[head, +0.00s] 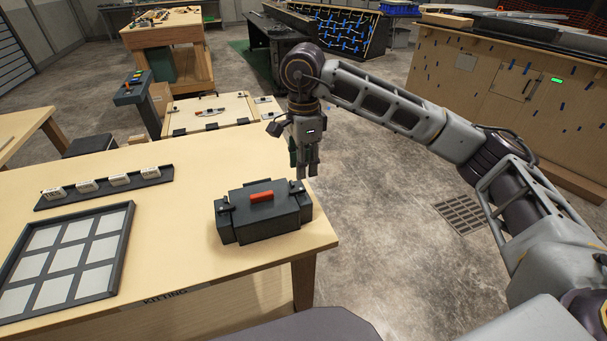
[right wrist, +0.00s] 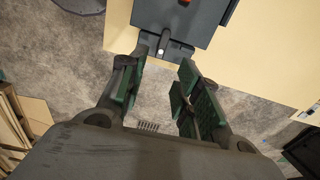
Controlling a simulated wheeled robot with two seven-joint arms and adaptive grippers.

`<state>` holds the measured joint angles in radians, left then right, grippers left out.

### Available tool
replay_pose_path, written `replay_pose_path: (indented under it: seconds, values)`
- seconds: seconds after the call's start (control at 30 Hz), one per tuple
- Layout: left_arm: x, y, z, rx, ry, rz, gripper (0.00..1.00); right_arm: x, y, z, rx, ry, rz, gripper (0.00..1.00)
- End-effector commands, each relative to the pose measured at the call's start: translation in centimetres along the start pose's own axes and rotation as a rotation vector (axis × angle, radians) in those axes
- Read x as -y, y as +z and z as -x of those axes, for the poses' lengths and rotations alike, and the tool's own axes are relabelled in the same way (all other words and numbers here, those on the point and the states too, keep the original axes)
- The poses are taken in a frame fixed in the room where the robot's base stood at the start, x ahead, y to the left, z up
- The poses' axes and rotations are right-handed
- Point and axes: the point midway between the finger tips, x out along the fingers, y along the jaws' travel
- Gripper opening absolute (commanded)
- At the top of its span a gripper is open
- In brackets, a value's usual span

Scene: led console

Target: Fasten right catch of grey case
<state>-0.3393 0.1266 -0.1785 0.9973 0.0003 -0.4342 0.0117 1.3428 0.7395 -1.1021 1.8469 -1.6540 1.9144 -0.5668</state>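The grey case (head: 263,212), dark grey with a red handle (head: 261,197), stands closed near the right corner of the table. Its right catch (head: 296,189) is a small lever with a pale tip on the right end. My right gripper (head: 307,176) points down just beyond and above that end. In the right wrist view, the catch (right wrist: 163,46) lies ahead of the open fingers (right wrist: 157,84), with nothing between them. Whether the catch is latched is not clear. The left catch (head: 226,206) shows on the case's left end. My left gripper is not in view.
The table (head: 190,245) also holds a dark tray with pale squares (head: 68,253) and a rack of small labelled blocks (head: 104,187). The table's right edge is close to the case. Open floor (head: 385,225) lies to the right.

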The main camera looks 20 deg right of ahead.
Motion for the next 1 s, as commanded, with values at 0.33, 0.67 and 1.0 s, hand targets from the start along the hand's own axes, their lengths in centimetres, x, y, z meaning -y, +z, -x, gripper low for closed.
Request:
replay_pose_path:
  seconds: [0.33,0.67,1.0]
  values:
    - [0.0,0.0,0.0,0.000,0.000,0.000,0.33,0.0,0.0,4.3,0.000,-0.001,0.000,0.33]
    - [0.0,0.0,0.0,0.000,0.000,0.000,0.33,0.0,0.0,5.2,-0.001,0.001,0.000,0.33]
    - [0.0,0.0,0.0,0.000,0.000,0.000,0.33,0.0,0.0,5.2,-0.001,0.001,0.000,0.33]
